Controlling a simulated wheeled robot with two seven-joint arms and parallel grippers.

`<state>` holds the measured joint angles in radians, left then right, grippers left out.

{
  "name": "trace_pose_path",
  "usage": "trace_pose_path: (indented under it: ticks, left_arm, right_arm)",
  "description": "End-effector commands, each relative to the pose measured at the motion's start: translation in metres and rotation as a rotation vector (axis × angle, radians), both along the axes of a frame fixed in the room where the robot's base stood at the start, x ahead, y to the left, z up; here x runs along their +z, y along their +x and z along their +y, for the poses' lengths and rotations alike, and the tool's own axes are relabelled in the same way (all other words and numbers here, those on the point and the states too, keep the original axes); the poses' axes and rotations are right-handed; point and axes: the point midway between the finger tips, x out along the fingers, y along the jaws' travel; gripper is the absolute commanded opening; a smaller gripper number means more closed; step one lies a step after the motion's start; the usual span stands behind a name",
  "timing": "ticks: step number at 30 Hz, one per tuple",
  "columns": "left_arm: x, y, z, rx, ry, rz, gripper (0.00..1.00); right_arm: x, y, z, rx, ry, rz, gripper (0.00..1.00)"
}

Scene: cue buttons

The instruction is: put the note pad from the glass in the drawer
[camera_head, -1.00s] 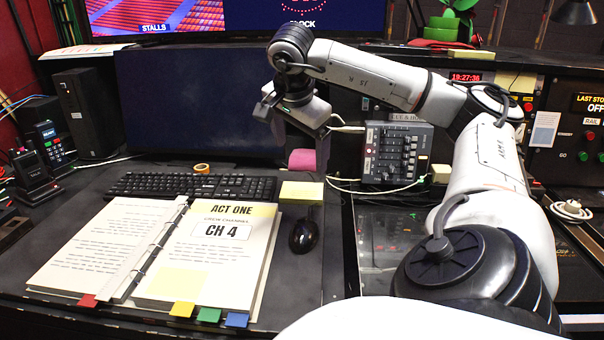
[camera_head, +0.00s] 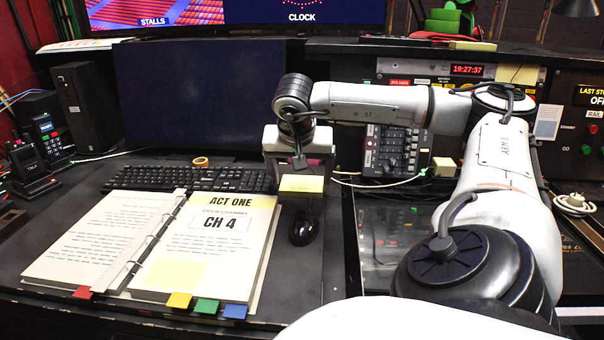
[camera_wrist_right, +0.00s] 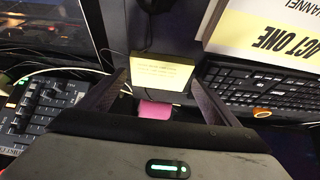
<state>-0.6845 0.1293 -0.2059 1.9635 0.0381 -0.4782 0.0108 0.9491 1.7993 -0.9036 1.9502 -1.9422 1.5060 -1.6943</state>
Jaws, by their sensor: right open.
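A yellow pad (camera_head: 301,184) with faint writing sits beside the keyboard, just behind the mouse; it also shows in the right wrist view (camera_wrist_right: 160,74). My right gripper (camera_head: 299,165) is over the desk right behind this pad, pointing down. In the right wrist view its spread fingers (camera_wrist_right: 160,80) frame the yellow pad, and nothing is visibly clamped. A pink item (camera_wrist_right: 156,109) shows between the fingers, nearer the palm; the gripper hides it in the head view. A glass-like panel (camera_head: 385,245) lies right of the mouse. I cannot make out a drawer. My left gripper is out of view.
An open binder (camera_head: 95,235) fills the front left of the desk, with a keyboard (camera_head: 190,179) behind it. A black mouse (camera_head: 303,228) lies before the yellow pad. A slider box (camera_head: 395,150) with cables stands right of the gripper. A dark monitor (camera_head: 200,95) rises behind.

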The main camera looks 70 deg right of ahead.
Motion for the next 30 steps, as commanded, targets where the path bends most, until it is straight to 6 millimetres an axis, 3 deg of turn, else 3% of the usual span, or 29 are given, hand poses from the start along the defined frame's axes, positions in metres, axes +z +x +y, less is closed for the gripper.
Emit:
trace_pose_path:
  ticks: [5, 13, 18, 20, 26, 30]
  left_arm:
    - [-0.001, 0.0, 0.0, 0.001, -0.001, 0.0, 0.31]
    - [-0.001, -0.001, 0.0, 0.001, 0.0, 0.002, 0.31]
    - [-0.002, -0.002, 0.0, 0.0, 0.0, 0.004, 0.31]
    - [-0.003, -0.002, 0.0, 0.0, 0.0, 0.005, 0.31]
    - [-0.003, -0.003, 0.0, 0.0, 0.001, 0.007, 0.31]
    - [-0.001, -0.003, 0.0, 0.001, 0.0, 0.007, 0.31]
  right_arm:
    - [-0.018, 0.003, -0.01, -0.001, 0.0, 0.0, 0.84]
    - [-0.02, 0.004, -0.011, 0.0, 0.0, -0.002, 0.84]
    - [-0.02, 0.004, -0.011, 0.0, 0.0, -0.002, 0.56]
    - [-0.019, 0.004, -0.011, 0.0, 0.0, -0.002, 0.52]
    - [-0.017, 0.004, -0.011, -0.001, 0.0, -0.002, 0.52]
    - [0.0, 0.004, -0.011, -0.002, -0.002, -0.004, 0.52]
